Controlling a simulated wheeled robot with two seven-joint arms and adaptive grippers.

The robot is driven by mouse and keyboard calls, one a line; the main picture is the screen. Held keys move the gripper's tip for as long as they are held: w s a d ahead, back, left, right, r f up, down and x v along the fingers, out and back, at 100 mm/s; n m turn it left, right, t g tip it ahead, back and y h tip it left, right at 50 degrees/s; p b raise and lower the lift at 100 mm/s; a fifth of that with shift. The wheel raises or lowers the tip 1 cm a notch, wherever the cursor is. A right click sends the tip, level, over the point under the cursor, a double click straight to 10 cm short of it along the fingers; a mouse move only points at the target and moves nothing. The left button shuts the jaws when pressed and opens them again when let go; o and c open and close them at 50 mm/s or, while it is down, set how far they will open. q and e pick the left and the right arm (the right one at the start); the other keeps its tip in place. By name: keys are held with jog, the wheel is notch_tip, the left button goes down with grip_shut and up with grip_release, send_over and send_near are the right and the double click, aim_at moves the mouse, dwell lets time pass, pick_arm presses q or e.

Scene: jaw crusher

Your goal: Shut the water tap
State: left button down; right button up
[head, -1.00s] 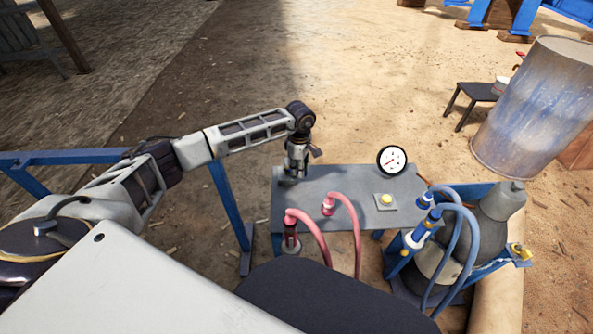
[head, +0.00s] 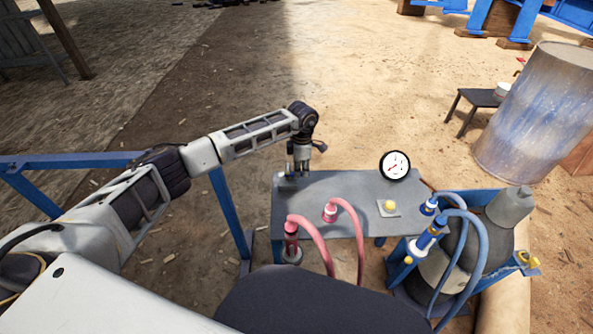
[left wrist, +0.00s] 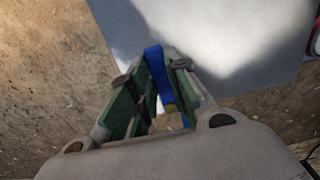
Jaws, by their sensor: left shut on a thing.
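My left gripper (head: 297,170) is at the far left corner of the grey table (head: 335,183), pointing down. In the left wrist view its two green-padded fingers (left wrist: 158,92) are closed in on a narrow blue handle (left wrist: 154,62), which I take to be the water tap's. My right gripper is not in view.
Pink hoses (head: 350,225) rise at the table's front. A gauge (head: 395,165) and a yellow button (head: 389,206) are on its right part. Blue hoses (head: 463,240) and a dark pump (head: 495,240) stand to the right. The ground behind the table is clear.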

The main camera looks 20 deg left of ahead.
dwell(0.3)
pick_arm(q)
jog(key=c, duration=1.4)
grip_release()
jog(key=shift+o, duration=0.2)
jog(key=shift+r, duration=0.1)
notch_tip(320, 180, up, 12)
